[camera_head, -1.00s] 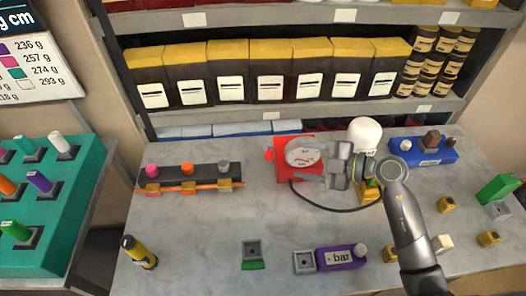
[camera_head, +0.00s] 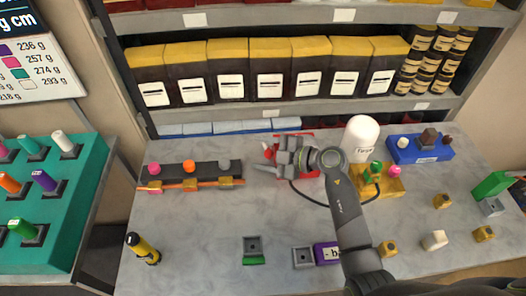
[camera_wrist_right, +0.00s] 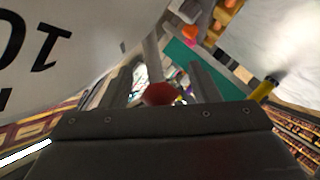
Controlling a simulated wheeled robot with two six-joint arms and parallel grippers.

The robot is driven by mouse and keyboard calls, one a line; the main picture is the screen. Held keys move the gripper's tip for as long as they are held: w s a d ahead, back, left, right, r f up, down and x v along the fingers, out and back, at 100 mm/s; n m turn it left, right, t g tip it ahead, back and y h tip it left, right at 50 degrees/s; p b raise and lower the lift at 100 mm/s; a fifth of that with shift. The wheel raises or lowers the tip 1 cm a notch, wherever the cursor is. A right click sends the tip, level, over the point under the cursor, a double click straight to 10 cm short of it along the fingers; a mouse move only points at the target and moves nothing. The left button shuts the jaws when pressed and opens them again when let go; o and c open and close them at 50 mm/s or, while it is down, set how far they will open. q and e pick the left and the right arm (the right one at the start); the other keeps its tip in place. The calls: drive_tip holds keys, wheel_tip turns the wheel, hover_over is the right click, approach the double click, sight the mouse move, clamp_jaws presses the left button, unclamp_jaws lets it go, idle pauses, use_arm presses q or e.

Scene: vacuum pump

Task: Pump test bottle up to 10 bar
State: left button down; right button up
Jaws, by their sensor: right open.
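The red pump unit (camera_head: 310,174) stands at the back middle of the table, with its gauge mostly hidden behind my right gripper in the head view. My right gripper (camera_head: 273,157) is open above the unit, its fingers pointing left. A red knob (camera_head: 267,150) sits at the fingertips. In the right wrist view the red knob (camera_wrist_right: 158,94) shows between the open fingers, not gripped. A pale dial face (camera_wrist_right: 50,45) with a "10" mark is close on the left there. The white bottle (camera_head: 361,138) stands upright behind and to the right. My left gripper is not in view.
A black cable (camera_head: 305,196) runs from the unit towards a yellow block (camera_head: 384,184) with coloured pegs. A blue block (camera_head: 420,152) stands at the back right. A peg rack (camera_head: 190,170) lies to the left.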

drive_tip(key=shift+c, duration=0.4)
clamp_jaws()
drive_tip(key=s+f+n+b, duration=0.1)
drive_tip(key=f, duration=0.1)
drive_tip(key=s+f+n+t+y+b, duration=0.1)
drive_tip(key=f+b, duration=0.1)
drive_tip(key=s+f+n+b, duration=0.1)
drive_tip(key=f+b, duration=0.1)
drive_tip(key=f, duration=0.1)
drive_tip(key=shift+s+t, duration=0.25)
drive_tip(key=shift+t, duration=0.15)
drive_tip(key=shift+s+f, duration=0.2)
drive_tip(key=shift+f, duration=0.85)
